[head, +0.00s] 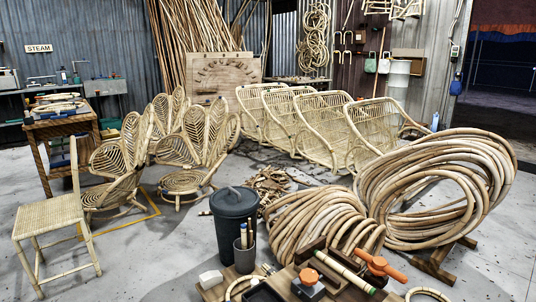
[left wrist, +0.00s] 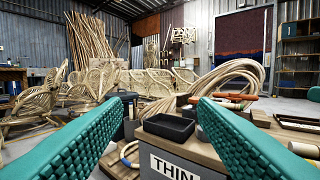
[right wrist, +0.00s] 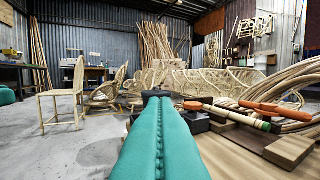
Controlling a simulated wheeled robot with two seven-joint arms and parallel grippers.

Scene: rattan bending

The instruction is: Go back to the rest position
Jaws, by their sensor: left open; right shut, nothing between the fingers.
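My left gripper (left wrist: 158,104) shows in the left wrist view with its two teal padded fingers spread wide and nothing between them. It is at the front edge of the bench, near the black tray (left wrist: 168,126) and the "THIN" label (left wrist: 176,168). My right gripper (right wrist: 156,95) shows in the right wrist view with its teal fingers pressed together and empty. It is in front of the bench items, left of the orange-handled clamp (right wrist: 262,109) and the rattan piece (right wrist: 236,117). Neither gripper shows in the head view.
The bench holds an orange-handled clamp (head: 380,266), a rattan piece (head: 343,271) and a pot of pens (head: 244,252). A dark lidded bin (head: 235,215) and large rattan coils (head: 440,190) stand just beyond. A woven chair (head: 50,215) is at left, with bare floor around it.

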